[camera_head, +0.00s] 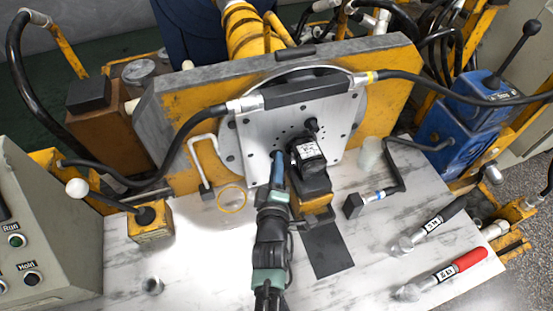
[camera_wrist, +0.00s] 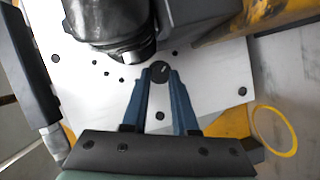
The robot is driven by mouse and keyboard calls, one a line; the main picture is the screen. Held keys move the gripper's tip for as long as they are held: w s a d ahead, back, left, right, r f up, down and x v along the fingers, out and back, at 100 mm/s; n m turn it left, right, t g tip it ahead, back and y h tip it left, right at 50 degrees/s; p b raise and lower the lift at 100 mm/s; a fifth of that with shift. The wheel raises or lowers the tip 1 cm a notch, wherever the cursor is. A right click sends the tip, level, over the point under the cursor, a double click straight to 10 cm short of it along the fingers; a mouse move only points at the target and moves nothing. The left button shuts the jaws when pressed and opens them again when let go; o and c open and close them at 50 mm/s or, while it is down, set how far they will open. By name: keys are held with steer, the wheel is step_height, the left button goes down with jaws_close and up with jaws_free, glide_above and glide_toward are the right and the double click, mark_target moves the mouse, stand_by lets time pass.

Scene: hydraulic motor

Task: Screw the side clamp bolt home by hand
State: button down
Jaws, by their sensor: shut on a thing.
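My gripper (camera_head: 278,158) reaches up to the lower part of the light metal plate (camera_head: 252,137). In the wrist view its two blue fingers (camera_wrist: 160,78) are shut on the side clamp bolt (camera_wrist: 160,70), which shows as a small dark round head with a light mark. The bolt sits at the plate face, close beside the black motor (camera_head: 306,158). The motor also shows large and dark in the wrist view (camera_wrist: 112,22). In the head view my gripper hides the bolt. How deep the bolt sits cannot be told.
A yellow ring (camera_head: 231,198) lies left of my gripper. A bent black tool (camera_head: 398,168) and two labelled tools, one dark-handled (camera_head: 430,226) and one red-handled (camera_head: 440,275), lie at right. Hoses run to fittings on both sides of the plate. The front left bench is mostly clear.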

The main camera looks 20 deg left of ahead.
steer(key=p, duration=0.3)
steer(key=shift+r+m, duration=0.3)
steer(key=shift+m, duration=0.1)
steer(key=m+g+p, duration=0.1)
steer(key=m+p, duration=0.1)
steer(key=p, duration=0.5)
steer(key=shift+w+d+g+y+p, duration=0.1)
steer(key=shift+g+y+p, duration=0.2)
steer(key=shift+y+p, duration=0.1)
steer(key=shift+f+m+p, duration=0.1)
steer(key=shift+m+p, duration=0.35)
steer(key=shift+m, duration=0.05)
steer(key=c, duration=0.7)
jaws_free()
